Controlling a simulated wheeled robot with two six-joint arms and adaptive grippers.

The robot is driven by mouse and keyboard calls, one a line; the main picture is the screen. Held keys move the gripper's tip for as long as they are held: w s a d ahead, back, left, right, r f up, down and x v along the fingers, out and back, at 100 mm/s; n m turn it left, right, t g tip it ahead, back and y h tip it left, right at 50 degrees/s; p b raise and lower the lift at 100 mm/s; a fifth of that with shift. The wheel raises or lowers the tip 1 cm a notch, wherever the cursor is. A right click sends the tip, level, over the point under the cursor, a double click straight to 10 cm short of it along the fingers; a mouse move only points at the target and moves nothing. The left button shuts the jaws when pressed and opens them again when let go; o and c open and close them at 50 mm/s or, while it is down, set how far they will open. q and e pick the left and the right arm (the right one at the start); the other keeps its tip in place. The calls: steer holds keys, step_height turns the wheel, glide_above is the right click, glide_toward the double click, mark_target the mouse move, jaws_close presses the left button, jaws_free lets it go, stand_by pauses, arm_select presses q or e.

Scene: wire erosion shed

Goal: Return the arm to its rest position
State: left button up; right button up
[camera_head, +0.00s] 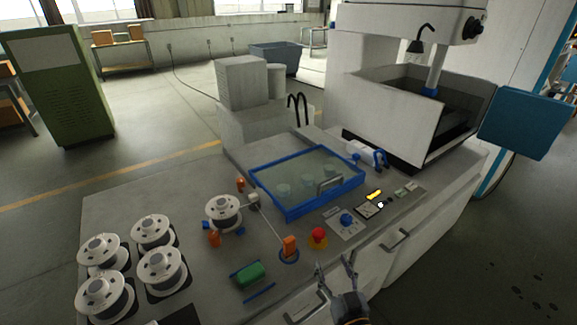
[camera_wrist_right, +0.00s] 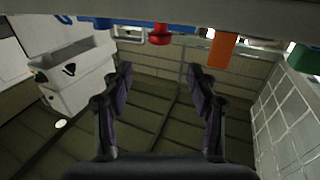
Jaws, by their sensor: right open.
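My right gripper (camera_head: 338,272) is at the front edge of the grey machine bench (camera_head: 120,196), low in the head view, in front of the red button (camera_head: 318,236). In the right wrist view the same gripper (camera_wrist_right: 160,85) has its two dark fingers spread apart with nothing between them. The bench edge, the red button (camera_wrist_right: 159,36) and an orange part (camera_wrist_right: 221,48) lie beyond the fingertips. My left gripper is not in the head view.
Several wire spools (camera_head: 105,295) stand at the bench's left. Floor at the right (camera_head: 500,270) is clear.

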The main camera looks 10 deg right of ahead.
steer(key=s+d+f+m+g+h, duration=0.1)
steer(key=s+d+f+g+h, duration=0.15)
steer(key=d+f+g, duration=0.35)
steer(key=s+a+n+g+y, duration=0.1)
steer(key=s+a+n+g, duration=0.1)
steer(key=s+g, duration=0.75)
steer(key=s+d+f, duration=0.2)
steer(key=f, duration=1.2)
steer(key=s+d+f, duration=0.1)
steer(key=s+f, duration=0.2)
steer(key=f, duration=1.1)
steer(key=s+d+f+g, duration=0.1)
steer(key=s+f, duration=1.3)
steer(key=s, duration=0.3)
steer(key=shift+s+f+m, duration=0.25)
steer(key=shift+f+m, duration=0.1)
steer(key=shift+m, duration=0.05)
steer(key=shift+d, duration=0.1)
